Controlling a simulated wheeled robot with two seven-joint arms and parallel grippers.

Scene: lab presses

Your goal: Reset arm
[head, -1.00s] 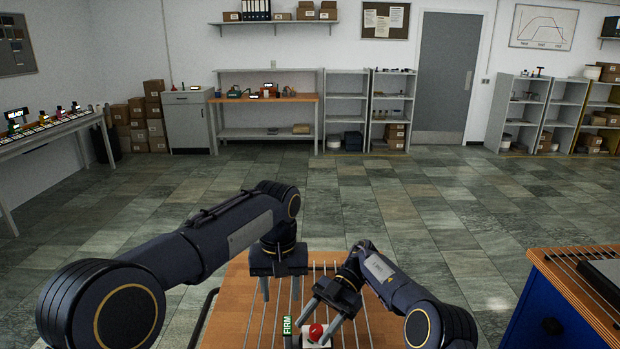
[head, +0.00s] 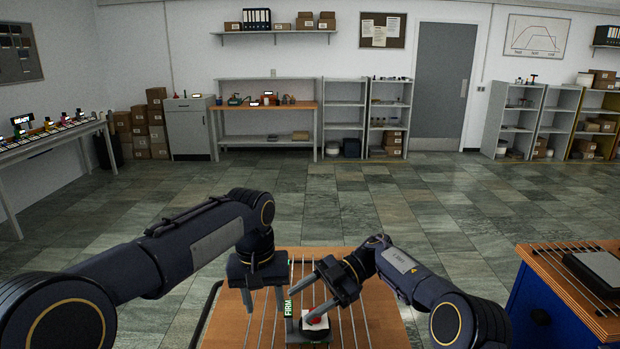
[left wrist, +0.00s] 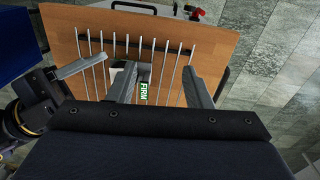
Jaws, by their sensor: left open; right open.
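A small device with a dark base, a white plate (head: 317,323) and a red button stands on a wooden table top (head: 380,320). A green upright label reading FIRM (head: 288,308) stands at its left; it also shows in the left wrist view (left wrist: 144,89). My left gripper (head: 264,303) is open and empty, pointing down over the table just left of the label. My right gripper (head: 305,304) is open; its fingers point down-left, one of them partly covering the red button. I cannot tell whether that finger touches it.
Several metal rods (left wrist: 168,60) run across the table top. A blue cabinet (head: 535,300) with a rodded wooden top and a grey item stands at the right. A bench with small devices (head: 50,140) is at the left. The tiled floor ahead is clear.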

